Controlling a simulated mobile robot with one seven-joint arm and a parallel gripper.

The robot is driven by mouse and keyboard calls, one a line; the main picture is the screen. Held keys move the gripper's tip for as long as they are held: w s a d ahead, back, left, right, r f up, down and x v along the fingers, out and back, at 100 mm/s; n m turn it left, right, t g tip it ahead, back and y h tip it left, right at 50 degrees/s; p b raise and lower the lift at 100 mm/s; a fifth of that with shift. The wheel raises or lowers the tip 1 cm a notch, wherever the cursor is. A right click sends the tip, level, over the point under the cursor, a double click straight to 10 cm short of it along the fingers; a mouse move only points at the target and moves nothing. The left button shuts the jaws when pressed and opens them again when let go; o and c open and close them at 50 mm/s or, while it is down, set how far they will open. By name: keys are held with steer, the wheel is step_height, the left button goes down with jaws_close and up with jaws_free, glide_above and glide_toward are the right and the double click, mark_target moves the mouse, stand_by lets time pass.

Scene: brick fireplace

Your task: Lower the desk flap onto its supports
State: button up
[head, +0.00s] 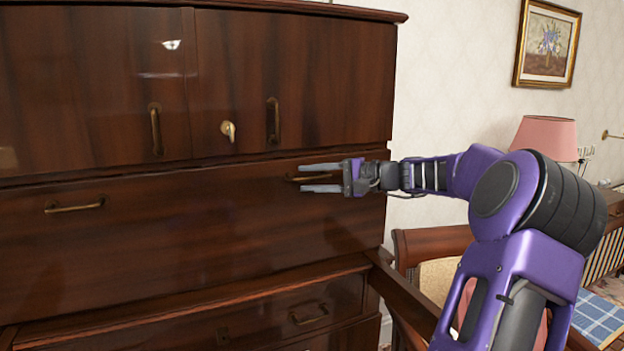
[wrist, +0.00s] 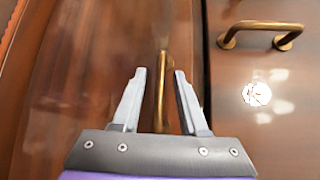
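The desk flap (head: 190,235) is a wide, dark, glossy wood panel standing upright in the cabinet front, with a brass handle (head: 75,205) on its left. A second brass handle on its right is partly hidden by my gripper (head: 320,178). In the wrist view, that right handle (wrist: 161,95) runs between the two fingers of my gripper (wrist: 160,75). The fingers are open, one on each side of the handle, with visible gaps. The flap (wrist: 95,75) fills the left of the wrist view. No flap supports can be made out.
Above the flap are two cabinet doors (head: 290,60) with upright brass handles and a key (head: 228,130). A drawer with a brass handle (head: 308,314) lies below. A wooden chair (head: 430,245) stands close by at right, under my arm. A pink lamp (head: 545,137) stands behind.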

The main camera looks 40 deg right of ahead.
jaws_close()
stand_by(1.3)
